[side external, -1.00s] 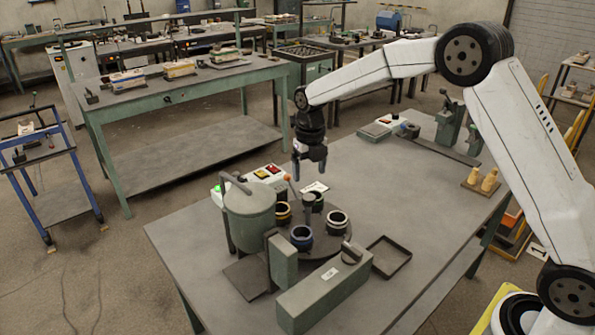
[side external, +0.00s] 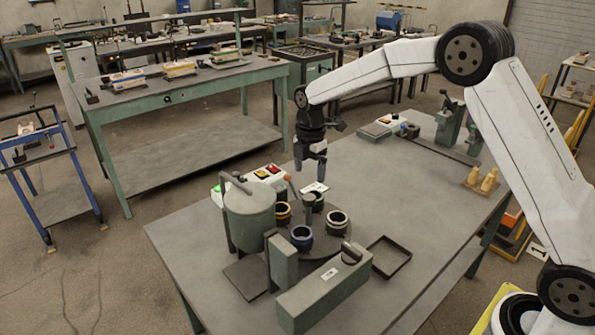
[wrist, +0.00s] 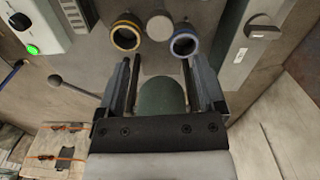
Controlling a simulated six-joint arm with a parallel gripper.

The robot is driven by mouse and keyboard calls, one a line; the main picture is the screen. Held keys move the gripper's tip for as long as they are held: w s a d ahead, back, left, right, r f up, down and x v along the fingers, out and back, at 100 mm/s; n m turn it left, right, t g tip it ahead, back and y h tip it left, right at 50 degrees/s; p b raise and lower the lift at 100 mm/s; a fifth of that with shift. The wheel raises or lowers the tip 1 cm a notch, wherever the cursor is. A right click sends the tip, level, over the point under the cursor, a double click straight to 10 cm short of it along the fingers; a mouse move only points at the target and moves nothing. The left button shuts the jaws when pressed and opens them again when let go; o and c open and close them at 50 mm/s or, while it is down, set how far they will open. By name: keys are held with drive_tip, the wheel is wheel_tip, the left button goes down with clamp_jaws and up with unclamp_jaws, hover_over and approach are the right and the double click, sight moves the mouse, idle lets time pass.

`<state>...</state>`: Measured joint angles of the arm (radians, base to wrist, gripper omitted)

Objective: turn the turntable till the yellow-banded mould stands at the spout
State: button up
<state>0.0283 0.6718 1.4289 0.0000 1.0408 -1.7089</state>
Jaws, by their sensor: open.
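The yellow-banded mould (side external: 283,212) stands on the dark round turntable (side external: 318,247), on its far-left side near the green pot (side external: 249,218). It also shows in the wrist view (wrist: 126,34), left of the grey centre post (wrist: 160,26). A blue-banded mould (side external: 301,238) and a white-rimmed mould (side external: 337,222) stand nearer the side camera. My gripper (side external: 310,172) is open and empty, pointing down above the far side of the turntable, apart from the moulds. In the wrist view a green rounded shape shows between the fingers (wrist: 160,80). I cannot make out the spout.
A control box (side external: 265,176) with coloured buttons stands behind the pot. An upright block (side external: 283,262) and a long block with a knob (side external: 325,290) stand at the near side. An empty tray (side external: 388,256) lies to the right. The table beyond is largely clear.

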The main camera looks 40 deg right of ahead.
sight(309, 196)
drive_tip(key=m, duration=0.3)
drive_tip(key=shift+f, duration=3.85)
clamp_jaws()
